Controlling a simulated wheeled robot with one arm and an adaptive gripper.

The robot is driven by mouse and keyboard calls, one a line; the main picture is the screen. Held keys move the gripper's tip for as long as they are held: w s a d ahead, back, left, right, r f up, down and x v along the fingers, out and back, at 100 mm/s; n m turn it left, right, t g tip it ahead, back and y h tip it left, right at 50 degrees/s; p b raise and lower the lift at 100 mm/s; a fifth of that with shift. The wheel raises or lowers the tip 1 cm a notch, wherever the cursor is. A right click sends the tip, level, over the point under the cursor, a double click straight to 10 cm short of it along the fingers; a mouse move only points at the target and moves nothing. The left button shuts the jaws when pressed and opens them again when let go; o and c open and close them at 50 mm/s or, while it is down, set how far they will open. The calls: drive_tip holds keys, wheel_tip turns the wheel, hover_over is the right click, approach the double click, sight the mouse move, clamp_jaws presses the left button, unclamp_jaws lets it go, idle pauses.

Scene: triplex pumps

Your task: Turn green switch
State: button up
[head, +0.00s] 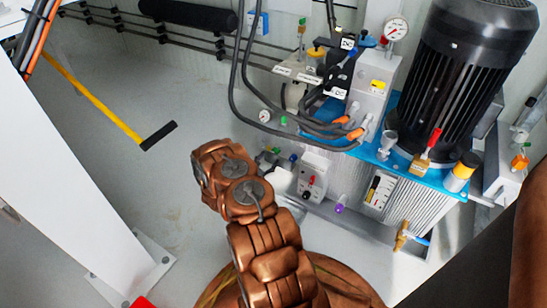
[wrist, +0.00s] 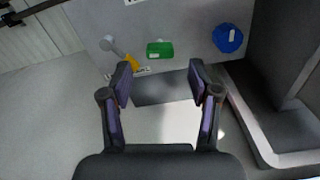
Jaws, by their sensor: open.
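The green switch (wrist: 160,49) shows in the wrist view as a small green block on a grey panel (wrist: 190,22). My gripper (wrist: 160,82) is open and empty below it in that view, its two fingers apart with the switch beyond and between them. I see no contact with the switch. In the head view my copper-coloured arm reaches toward the pump unit, and the gripper itself cannot be made out. Small green and blue parts (head: 292,158) show just past the arm there.
A blue round knob (wrist: 228,38) sits right of the switch, and a yellow part (wrist: 131,63) and grey lever (wrist: 108,43) sit left. A dark grey housing (wrist: 275,60) stands close on the right.

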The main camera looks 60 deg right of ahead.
sight(275, 153)
drive_tip(key=shift+d+b, duration=0.75)
drive_tip(key=shift+d, duration=1.35)
drive_tip(key=c, duration=1.2)
